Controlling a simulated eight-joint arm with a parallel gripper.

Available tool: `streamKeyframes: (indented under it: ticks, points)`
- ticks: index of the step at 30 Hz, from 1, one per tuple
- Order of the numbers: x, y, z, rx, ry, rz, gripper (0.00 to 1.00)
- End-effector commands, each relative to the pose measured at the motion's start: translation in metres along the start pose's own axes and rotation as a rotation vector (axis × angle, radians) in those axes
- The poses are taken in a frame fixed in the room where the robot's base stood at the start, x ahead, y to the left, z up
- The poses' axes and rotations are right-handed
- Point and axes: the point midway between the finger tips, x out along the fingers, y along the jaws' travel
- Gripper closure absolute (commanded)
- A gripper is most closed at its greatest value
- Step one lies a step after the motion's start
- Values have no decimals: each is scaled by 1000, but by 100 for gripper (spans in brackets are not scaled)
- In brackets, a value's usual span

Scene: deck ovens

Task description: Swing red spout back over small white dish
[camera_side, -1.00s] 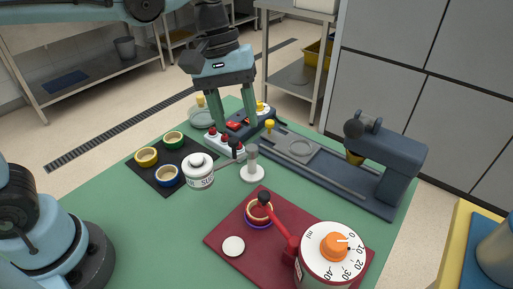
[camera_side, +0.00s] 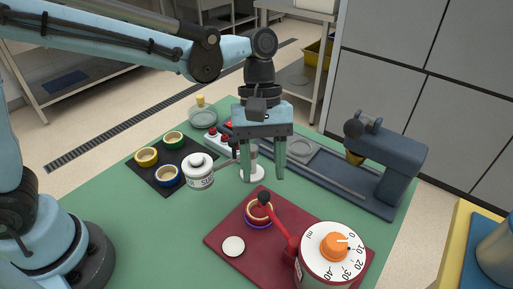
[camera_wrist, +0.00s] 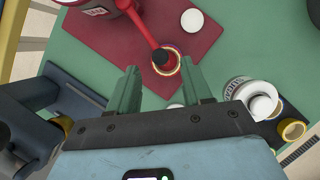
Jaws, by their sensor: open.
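The red spout (camera_side: 281,224) reaches from the white dispenser (camera_side: 322,262) with the orange dial. Its black end knob (camera_side: 264,198) is over a purple-rimmed bowl (camera_side: 259,219). In the wrist view the spout (camera_wrist: 141,25) also ends over that bowl. The small white dish (camera_side: 233,246) lies apart from it on the red mat (camera_side: 217,234), and shows in the wrist view (camera_wrist: 192,20). My gripper (camera_side: 263,180) is open and empty, pointing down above the table behind the spout's knob. In the wrist view its fingers (camera_wrist: 160,70) stand short of the knob, apart from it.
A white labelled jar (camera_side: 199,174) and a white stand (camera_side: 252,174) are close to my gripper. Several coloured-rim bowls sit on a black mat (camera_side: 184,189) at left. A dark blue machine (camera_side: 398,158) stands at right. Green table in front of the black mat is clear.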

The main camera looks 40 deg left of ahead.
Motion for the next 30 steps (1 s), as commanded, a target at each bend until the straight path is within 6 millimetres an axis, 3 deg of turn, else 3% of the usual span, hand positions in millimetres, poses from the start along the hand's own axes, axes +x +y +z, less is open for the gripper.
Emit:
streamKeyframes:
  ticks: [3, 9, 20, 30]
  points:
    - [18, 0, 0, 2, 0, 0, 51]
    - [35, 0, 0, 1, 0, 0, 51]
    - [39, 0, 0, 1, 0, 1, 51]
    - [39, 0, 0, 1, 0, 1, 100]
